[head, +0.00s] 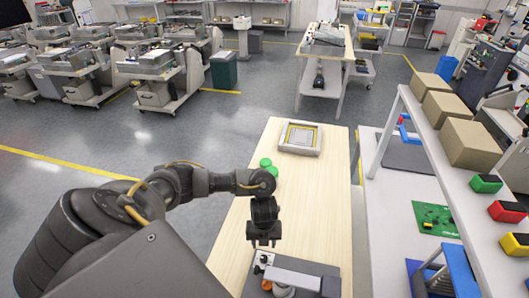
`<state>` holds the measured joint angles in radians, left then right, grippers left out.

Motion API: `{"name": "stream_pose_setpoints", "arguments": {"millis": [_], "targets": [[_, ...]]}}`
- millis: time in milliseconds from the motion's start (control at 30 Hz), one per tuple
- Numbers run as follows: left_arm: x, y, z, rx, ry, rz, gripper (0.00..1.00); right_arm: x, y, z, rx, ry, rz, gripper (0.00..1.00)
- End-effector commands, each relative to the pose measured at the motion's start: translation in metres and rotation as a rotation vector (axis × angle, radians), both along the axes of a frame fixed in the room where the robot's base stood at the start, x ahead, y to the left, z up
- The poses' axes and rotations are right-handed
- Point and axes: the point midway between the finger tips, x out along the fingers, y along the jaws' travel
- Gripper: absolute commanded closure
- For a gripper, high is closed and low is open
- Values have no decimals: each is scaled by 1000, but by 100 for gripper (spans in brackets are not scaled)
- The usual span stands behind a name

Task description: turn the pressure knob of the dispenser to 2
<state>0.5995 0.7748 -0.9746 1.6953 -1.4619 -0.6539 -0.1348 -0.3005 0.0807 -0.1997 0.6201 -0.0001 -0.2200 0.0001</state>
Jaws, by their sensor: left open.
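A grey device (300,280), which looks like the dispenser, stands at the near end of the wooden table and is cut off by the lower picture edge. My left gripper (264,243) is open and empty, pointing down just above and behind the white block. It appears apart from the device. My right gripper is not in view.
The wooden table (310,215) carries a grey tray (299,153) at its far end and green round pieces (265,163) near my arm. At the right, a white shelf (440,150) holds cardboard boxes (468,143) and coloured bins. The table's middle right is clear.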

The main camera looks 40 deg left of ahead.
Motion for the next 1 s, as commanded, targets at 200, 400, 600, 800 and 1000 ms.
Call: {"name": "stream_pose_setpoints", "arguments": {"millis": [200, 400, 600, 800, 1000], "targets": [[-2, -1, -40, -4, 6, 7, 52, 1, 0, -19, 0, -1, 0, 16], [-2, 0, -74, -2, 6, 7, 52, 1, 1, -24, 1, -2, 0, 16], [-1, -1, -97, -2, 4, 7, 52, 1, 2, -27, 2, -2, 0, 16], [-1, 0, -104, -2, 2, 6, 52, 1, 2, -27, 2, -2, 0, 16], [-1, 0, -104, -3, 1, 5, 52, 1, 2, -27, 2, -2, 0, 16]]}}
